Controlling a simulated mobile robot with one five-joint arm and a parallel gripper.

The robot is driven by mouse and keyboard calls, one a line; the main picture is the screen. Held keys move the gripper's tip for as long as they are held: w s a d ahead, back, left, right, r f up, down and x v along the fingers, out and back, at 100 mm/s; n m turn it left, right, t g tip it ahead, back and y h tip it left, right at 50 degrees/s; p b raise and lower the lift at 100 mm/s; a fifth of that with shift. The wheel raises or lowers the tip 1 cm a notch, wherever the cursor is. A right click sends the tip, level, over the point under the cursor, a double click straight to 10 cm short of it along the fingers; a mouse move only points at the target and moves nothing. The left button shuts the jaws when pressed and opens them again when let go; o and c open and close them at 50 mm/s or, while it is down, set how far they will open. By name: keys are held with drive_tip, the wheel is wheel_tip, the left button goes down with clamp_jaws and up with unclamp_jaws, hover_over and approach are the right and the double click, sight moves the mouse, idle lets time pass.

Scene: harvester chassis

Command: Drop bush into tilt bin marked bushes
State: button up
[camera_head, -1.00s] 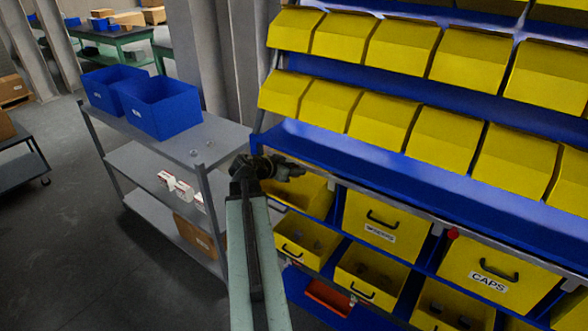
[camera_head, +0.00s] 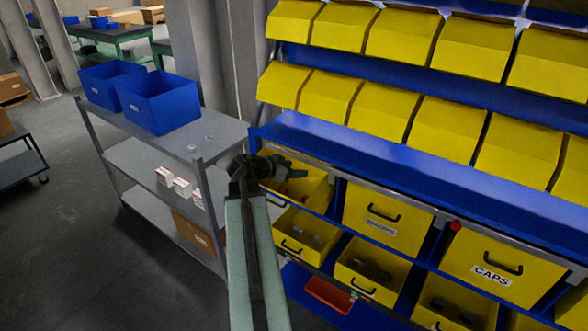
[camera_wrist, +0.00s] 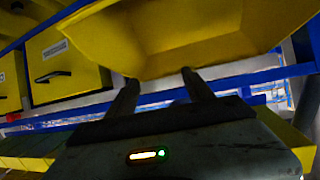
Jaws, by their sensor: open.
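My gripper (camera_head: 292,172) is at the front left of the yellow bin rack, over a tilted-open yellow bin (camera_head: 315,192). In the wrist view my gripper (camera_wrist: 160,88) has its two fingers apart, with nothing seen between them. The yellow bin's wall (camera_wrist: 190,45) rises just beyond the fingertips. Small reddish-brown shapes show inside this bin in the head view, too small and dark to name. I cannot read a label on it. Two small ring-like pieces, perhaps bushes, lie on the grey cart top (camera_head: 225,135): one farther ring (camera_head: 209,138) and one nearer ring (camera_head: 192,148).
Blue boxes (camera_head: 158,103) stand on the cart, with small white boxes (camera_head: 181,187) on its shelf. A closed bin (camera_head: 385,215) and a bin marked CAPS (camera_head: 495,265) are to the right. Open lower bins (camera_head: 303,232) sit below. Blue rack shelves (camera_head: 400,165) run above.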

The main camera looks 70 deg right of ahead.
drive_tip(key=p+v, duration=0.3)
drive_tip(key=v, duration=0.4)
drive_tip(key=shift+a, duration=0.2)
drive_tip(key=shift+w+r, duration=0.1)
drive_tip(key=shift+w, duration=0.05)
idle(0.5)
